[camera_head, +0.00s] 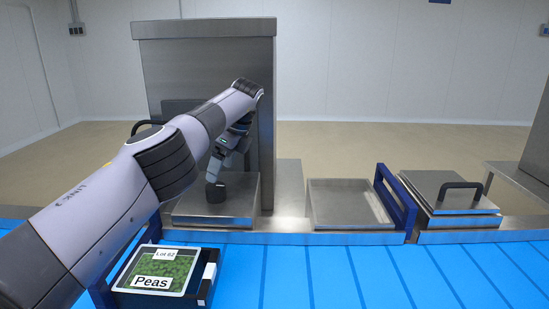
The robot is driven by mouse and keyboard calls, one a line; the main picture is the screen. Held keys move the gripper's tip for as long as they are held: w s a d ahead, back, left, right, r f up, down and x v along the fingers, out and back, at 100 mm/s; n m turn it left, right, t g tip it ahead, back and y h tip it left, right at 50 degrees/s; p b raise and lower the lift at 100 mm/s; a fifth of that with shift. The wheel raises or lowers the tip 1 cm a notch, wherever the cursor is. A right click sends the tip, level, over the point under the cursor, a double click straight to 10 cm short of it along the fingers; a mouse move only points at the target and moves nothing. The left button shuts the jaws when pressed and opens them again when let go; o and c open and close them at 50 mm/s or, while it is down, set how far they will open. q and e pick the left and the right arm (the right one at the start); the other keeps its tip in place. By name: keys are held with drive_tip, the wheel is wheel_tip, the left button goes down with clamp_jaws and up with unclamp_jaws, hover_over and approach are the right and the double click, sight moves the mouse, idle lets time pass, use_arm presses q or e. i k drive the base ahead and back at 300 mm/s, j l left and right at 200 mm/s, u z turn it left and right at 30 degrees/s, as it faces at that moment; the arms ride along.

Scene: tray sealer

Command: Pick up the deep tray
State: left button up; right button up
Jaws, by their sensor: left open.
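No tray is marked as deep, and I cannot tell its depth from this view. A dark tray (208,280) at the front left has a picture of peas labelled "Peas" and "Lot 62" on top. A shallow metal tray-like plate (350,205) lies empty at the centre right. My left arm reaches over from the lower left. My left gripper (216,192) points down at a steel block (240,212) on the left, beyond the peas tray. My right gripper is not in view.
A tall steel machine housing (215,50) stands behind my left arm. A steel lid with a black handle (461,190) is at the right, beside a blue bracket (396,200). The blue slatted surface (330,280) in front is clear right of the peas tray.

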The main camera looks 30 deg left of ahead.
sight(157, 276)
drive_tip(key=k, duration=2)
